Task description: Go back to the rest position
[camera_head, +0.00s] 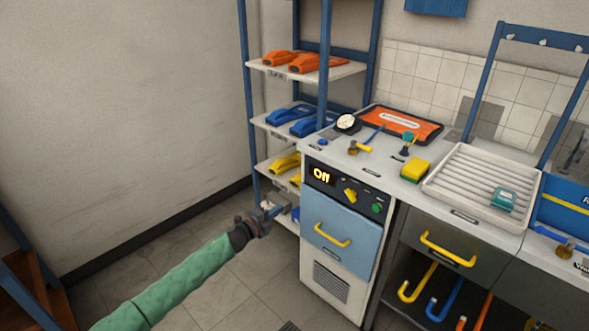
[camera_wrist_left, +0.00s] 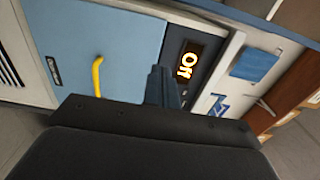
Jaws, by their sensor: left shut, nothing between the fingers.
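My left arm, in a green sleeve, reaches in from the lower left in the head view. My left gripper (camera_head: 276,211) is shut and empty. It is in the air to the left of the test bench's blue door (camera_head: 338,236). In the left wrist view the shut fingers (camera_wrist_left: 160,86) point toward the bench front, beside the display reading "Off" (camera_wrist_left: 188,62). That display (camera_head: 322,175) also shows in the head view, with a yellow knob (camera_head: 349,191) and a green button (camera_head: 377,208). My right gripper is in neither view.
A shelf rack (camera_head: 258,123) with orange, blue and yellow pieces stands behind the gripper. The worktop holds a gauge (camera_head: 346,123), an orange case (camera_head: 402,124), a yellow sponge (camera_head: 415,169) and a ribbed white tray (camera_head: 478,205). Floor (camera_head: 225,290) left of the bench is clear.

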